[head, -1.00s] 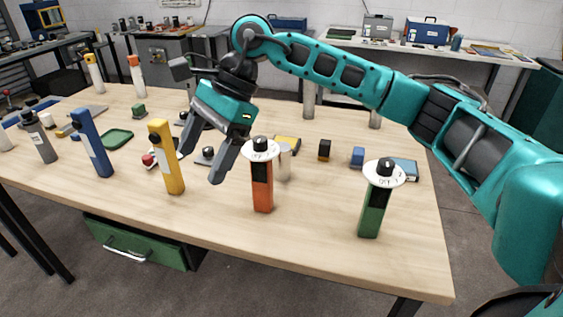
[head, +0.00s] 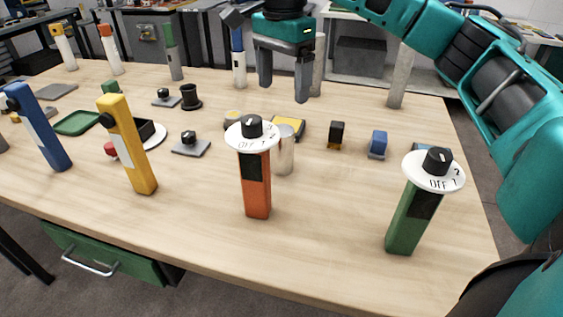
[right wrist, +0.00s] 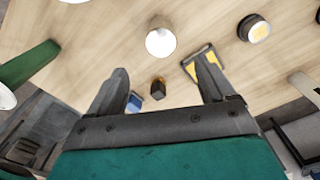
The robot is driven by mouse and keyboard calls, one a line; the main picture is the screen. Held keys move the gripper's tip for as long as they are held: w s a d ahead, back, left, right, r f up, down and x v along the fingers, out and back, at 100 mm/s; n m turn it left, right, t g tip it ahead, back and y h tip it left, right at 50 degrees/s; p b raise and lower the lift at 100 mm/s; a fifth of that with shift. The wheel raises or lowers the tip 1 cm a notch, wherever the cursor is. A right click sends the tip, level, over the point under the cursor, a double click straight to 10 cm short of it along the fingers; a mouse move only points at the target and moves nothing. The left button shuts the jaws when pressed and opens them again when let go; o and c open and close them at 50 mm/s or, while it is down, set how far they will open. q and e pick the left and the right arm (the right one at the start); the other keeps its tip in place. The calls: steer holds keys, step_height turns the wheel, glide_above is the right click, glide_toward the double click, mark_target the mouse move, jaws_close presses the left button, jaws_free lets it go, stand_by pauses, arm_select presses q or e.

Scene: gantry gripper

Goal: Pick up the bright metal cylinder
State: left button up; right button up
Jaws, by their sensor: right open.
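A short bright metal cylinder (head: 284,158) stands upright on the table, partly hidden behind the orange post (head: 257,190) with its white dial. In the right wrist view the cylinder (right wrist: 160,42) shows from above, beyond the fingertips and between their lines. My right gripper (head: 284,88) is open and empty, fingers pointing down, raised over the table behind the cylinder and clear of it. Its two dark fingers also show in the right wrist view (right wrist: 162,72). My left gripper is not in view.
A green post (head: 406,222) with a white dial stands at right, a yellow post (head: 130,155) at left. A black block (head: 336,134), a blue block (head: 378,143) and a yellow-topped item (head: 289,127) lie near the cylinder. Two taller grey posts stand behind.

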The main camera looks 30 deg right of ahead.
mark_target(283, 130)
steer(key=shift+s+f, duration=0.1)
steer(key=shift+f, duration=0.45)
step_height(283, 130, down, 8)
steer(key=shift+r+b, duration=0.15)
steer(key=shift+b, duration=0.55)
step_height(283, 130, down, 5)
steer(key=shift+f+b, duration=0.15)
steer(key=shift+b, duration=0.3)
steer(key=c, duration=1.5)
jaws_close()
steer(key=shift+w+r, duration=0.2)
